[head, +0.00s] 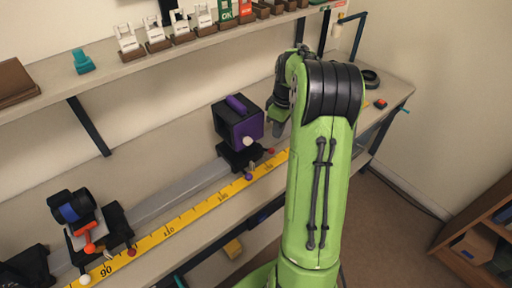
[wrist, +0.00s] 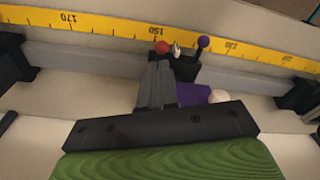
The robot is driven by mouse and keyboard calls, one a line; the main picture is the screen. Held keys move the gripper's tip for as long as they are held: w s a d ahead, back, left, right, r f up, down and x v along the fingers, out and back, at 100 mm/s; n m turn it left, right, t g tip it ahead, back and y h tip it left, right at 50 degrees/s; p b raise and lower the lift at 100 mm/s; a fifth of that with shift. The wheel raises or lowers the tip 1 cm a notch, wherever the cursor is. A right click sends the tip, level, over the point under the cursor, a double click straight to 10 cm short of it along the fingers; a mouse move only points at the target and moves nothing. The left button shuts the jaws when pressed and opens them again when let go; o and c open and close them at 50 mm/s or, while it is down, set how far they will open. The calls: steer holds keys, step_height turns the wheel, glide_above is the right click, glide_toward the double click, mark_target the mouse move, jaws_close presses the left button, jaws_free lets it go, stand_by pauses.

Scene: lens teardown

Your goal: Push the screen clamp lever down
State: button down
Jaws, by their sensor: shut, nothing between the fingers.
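The purple and black screen housing (head: 237,120) stands on a black carrier (head: 240,156) on the bench rail. A purple-tipped lever (head: 249,176) sticks out at the carrier's front by the yellow scale; its ball also shows in the wrist view (wrist: 203,42). A red ball (head: 271,151) sits to its right, and also shows in the wrist view (wrist: 162,47). I cannot tell for sure which is the clamp lever. My gripper (head: 277,131) is shut and empty, right of the housing. In the wrist view, its grey fingers (wrist: 155,75) point toward the red ball; contact is unclear.
A white knob (head: 247,141) is on the housing's front. The yellow scale (head: 190,214) runs along the rail. Another carrier with a black and blue lens unit (head: 72,207) stands to the left. A shelf (head: 150,72) with small items hangs above. The rail between carriers is clear.

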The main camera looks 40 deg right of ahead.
mark_target(274, 151)
steer(key=f+b, duration=0.6)
steer(key=f, duration=0.1)
steer(key=shift+w+a+f, duration=0.1)
steer(key=shift+w+a, duration=0.15)
steer(key=shift+a, duration=0.05)
stand_by(0.3)
steer(key=shift+f+b, duration=1)
steer(key=shift+f, duration=0.4)
steer(key=shift+r, duration=0.2)
steer(key=s, duration=0.1)
steer(key=s+d+r, duration=0.1)
steer(key=shift+s+d+p, duration=0.1)
steer(key=shift+s+p, duration=0.2)
steer(key=shift+s, duration=0.05)
